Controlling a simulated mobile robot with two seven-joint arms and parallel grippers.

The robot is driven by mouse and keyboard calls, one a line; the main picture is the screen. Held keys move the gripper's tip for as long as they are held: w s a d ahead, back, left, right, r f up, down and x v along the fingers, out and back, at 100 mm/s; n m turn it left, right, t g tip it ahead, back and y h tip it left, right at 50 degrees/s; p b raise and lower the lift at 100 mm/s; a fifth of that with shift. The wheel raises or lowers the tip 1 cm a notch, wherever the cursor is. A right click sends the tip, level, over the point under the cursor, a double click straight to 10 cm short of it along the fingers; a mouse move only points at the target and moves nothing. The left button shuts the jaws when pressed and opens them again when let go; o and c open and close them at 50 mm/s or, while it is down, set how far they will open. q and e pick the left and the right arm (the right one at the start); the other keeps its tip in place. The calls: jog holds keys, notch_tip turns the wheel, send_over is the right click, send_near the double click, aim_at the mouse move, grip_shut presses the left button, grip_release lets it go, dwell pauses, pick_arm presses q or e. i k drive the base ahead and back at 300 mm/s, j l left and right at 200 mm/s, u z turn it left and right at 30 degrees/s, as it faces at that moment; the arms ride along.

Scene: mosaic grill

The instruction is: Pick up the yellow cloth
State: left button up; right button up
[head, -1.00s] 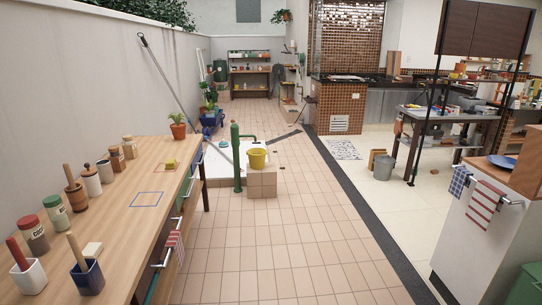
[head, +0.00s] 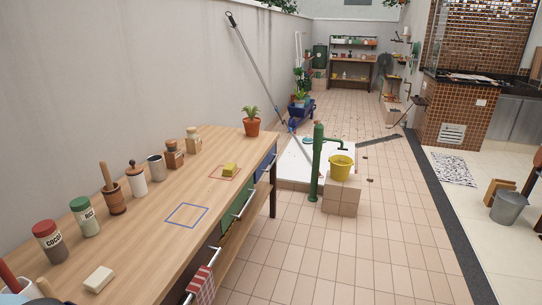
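A small yellow item (head: 229,169), which looks like the folded yellow cloth, lies inside a red outlined square (head: 214,174) on the wooden counter (head: 150,230), toward its far end. It is too small to tell its fabric clearly. Neither of my grippers shows in the head view.
A blue outlined square (head: 187,215) on the counter is empty. Jars line the wall side, with a cocoa jar (head: 50,243) near the front; a potted plant (head: 252,126) stands at the far corner. A pale block (head: 98,279) lies nearer. The tiled floor (head: 310,255) beside the counter is clear.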

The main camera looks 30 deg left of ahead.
aim_at(229, 169)
jog(key=i+u, duration=0.25)
jog(key=i, duration=0.45)
jog(key=i+l+u, duration=0.1)
jog(key=i+u, duration=0.15)
jog(key=i, duration=0.4)
jog(key=i+u, duration=0.45)
jog(key=i+l+u, duration=0.4)
jog(key=i, duration=0.2)
